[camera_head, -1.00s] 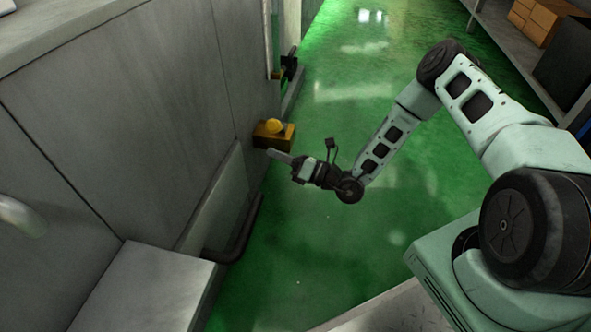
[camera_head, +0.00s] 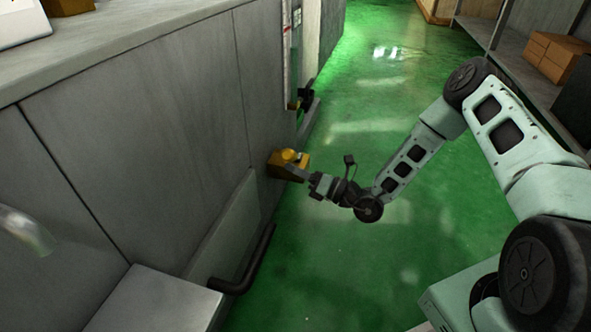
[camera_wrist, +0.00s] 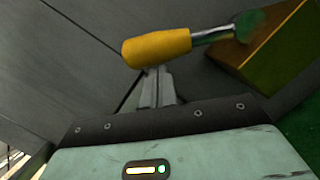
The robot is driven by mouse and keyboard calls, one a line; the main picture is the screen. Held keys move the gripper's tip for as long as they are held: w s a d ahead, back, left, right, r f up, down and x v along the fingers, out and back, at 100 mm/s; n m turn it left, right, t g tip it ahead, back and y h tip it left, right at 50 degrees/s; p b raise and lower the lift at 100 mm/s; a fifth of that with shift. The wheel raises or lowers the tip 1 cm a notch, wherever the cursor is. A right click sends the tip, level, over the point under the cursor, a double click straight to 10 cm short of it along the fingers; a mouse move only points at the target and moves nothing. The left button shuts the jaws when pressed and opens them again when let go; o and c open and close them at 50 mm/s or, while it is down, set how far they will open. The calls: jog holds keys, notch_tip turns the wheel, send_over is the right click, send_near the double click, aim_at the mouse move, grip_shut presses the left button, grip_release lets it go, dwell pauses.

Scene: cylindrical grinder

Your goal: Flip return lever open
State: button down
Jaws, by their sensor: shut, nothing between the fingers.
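The return lever shows in the wrist view as a yellow handle (camera_wrist: 157,47) on a short metal rod. The rod runs right to a yellow-brown box (camera_wrist: 262,48). In the head view the box (camera_head: 280,171) sits low on the grey machine wall, with a rounded yellow part (camera_head: 291,155) on top. My gripper (camera_wrist: 158,72) is shut and empty. Its fingertips reach the lower edge of the handle, which hides their ends; I cannot tell whether they touch it. In the head view my gripper (camera_head: 290,169) overlaps the front of the box.
The grey machine wall (camera_head: 150,130) stands along the left. A dark bent pipe (camera_head: 247,265) and a grey metal ledge (camera_head: 160,300) lie nearer. The green floor (camera_head: 350,260) is clear. Shelving with brown boxes (camera_head: 553,58) stands at the far right.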

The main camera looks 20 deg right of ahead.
aim_at(295, 157)
jog(key=shift+w+d+r+m+p, duration=0.1)
jog(key=shift+r+m+p, duration=0.35)
jog(key=shift+p, duration=0.4)
jog(key=p, duration=0.1)
jog(key=r+m+p, duration=0.1)
jog(key=p, duration=0.1)
jog(key=r+m+h+p, duration=0.1)
jog(key=shift+w+d+r+p, duration=0.1)
jog(key=shift+w+d+p, duration=0.15)
jog(key=shift+w+p, duration=0.15)
jog(key=w+d+r+m+h+p, duration=0.1)
jog(key=w+d+r+m+p, duration=0.2)
jog(key=m+p, duration=0.3)
jog(key=shift+w+r+m+h+p, duration=0.15)
jog(key=shift+w+m+h+p, duration=0.4)
jog(key=shift+p, duration=1.65)
jog(key=shift+w+d+y, duration=0.2)
jog(key=shift+w+y, duration=0.05)
